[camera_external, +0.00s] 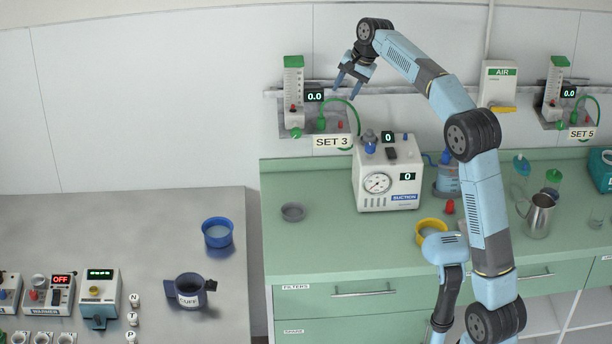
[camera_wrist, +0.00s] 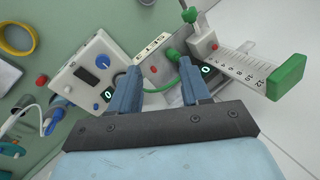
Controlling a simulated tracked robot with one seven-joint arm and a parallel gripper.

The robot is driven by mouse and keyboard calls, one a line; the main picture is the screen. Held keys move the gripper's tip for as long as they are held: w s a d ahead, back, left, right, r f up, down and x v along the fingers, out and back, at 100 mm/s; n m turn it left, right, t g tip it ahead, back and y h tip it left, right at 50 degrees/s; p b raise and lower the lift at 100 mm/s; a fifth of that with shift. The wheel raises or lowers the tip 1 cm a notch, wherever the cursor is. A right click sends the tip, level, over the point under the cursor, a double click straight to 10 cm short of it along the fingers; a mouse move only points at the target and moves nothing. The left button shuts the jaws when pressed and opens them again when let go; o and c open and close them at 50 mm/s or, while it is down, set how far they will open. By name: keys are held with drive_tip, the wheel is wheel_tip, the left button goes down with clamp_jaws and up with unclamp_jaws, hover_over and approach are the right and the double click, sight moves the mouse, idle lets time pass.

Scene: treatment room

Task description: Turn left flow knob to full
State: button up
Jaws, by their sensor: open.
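The left flowmeter (camera_external: 293,92), above the SET 3 label (camera_external: 331,142), has a green top and a clear scale tube. Its display (camera_external: 315,96) reads 0.0. A green knob (camera_external: 296,132) sits at its foot; a green part there also shows at the top of the wrist view (camera_wrist: 189,15). The flowmeter's scale (camera_wrist: 240,64) lies slantwise at the right of the wrist view. My gripper (camera_external: 346,90) is open and empty, right of the flowmeter and apart from it. Its two fingers (camera_wrist: 160,88) point toward the wall fittings in the wrist view.
The suction unit (camera_external: 388,180) stands on the green counter below my gripper. A green hose (camera_external: 350,108) curves beside the left flowmeter. A second flowmeter (camera_external: 553,88), marked SET 5, and an AIR box (camera_external: 498,85) are farther right. The wall left of the flowmeter is clear.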

drive_tip(key=s+d+r+n+t, duration=0.1)
drive_tip(key=s+d+n, duration=0.4)
drive_tip(key=n, duration=0.8)
drive_tip(key=shift+s+d+r+h, duration=0.2)
drive_tip(key=shift+d+h, duration=0.1)
drive_tip(key=shift+d, duration=1.15)
drive_tip(key=shift+o, duration=0.2)
